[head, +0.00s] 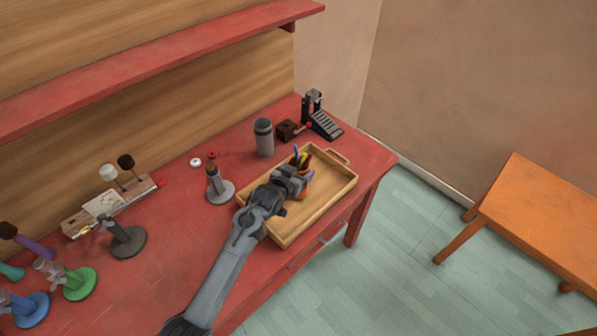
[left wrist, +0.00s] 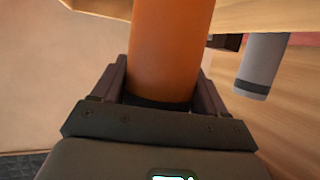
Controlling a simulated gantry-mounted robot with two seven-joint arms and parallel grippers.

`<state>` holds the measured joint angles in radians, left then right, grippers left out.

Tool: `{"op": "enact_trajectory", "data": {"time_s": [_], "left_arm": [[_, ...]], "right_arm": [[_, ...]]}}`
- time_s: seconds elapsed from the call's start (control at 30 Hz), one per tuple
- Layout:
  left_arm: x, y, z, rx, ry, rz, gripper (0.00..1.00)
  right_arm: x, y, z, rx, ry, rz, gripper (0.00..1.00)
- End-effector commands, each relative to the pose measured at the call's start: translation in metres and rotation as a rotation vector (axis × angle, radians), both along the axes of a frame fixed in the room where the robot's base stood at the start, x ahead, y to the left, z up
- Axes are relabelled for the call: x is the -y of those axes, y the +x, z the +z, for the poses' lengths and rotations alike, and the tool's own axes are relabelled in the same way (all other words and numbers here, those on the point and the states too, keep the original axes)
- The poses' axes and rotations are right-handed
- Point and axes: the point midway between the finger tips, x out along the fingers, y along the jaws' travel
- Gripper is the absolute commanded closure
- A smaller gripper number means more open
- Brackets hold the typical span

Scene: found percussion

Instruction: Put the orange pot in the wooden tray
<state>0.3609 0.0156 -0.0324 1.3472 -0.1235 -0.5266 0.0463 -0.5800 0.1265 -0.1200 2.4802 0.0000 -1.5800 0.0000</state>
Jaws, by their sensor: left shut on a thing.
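The orange pot (left wrist: 165,50) fills the middle of the left wrist view, between the two fingers of my left gripper (left wrist: 163,88). In the head view my left gripper (head: 300,180) is over the wooden tray (head: 337,203) and shut on the orange pot (head: 307,187), which is mostly hidden behind it. Pens or tools with yellow, blue and red parts stick up from the pot. I cannot tell whether the pot touches the tray floor. My right gripper is not in view.
A grey cylinder (head: 264,138) and a dark pedal (head: 324,124) stand behind the tray. A grey-based stand (head: 221,192) is left of it. Several coloured stands crowd the left of the red table (head: 170,235). An orange side table (head: 545,215) is at right.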

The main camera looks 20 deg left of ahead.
Motion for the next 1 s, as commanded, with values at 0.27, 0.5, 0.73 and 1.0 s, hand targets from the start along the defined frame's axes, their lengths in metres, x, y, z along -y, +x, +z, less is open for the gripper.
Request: {"op": "enact_trajectory", "data": {"time_s": [0.27,0.5,0.73,1.0], "left_arm": [[0.0001,0.0005,0.0004,0.004,-0.001,0.0,0.82],[0.0,0.0002,-0.0037,0.001,0.0,0.0,0.12],[0.0,0.0001,-0.0036,0.001,0.0,0.0,0.01],[-0.0005,-0.0031,0.001,0.001,0.0,0.001,0.01]], "right_arm": [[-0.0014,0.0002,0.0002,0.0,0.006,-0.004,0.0],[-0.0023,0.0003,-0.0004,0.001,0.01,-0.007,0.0],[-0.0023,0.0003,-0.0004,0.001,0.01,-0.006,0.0],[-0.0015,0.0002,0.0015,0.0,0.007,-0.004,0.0]]}}
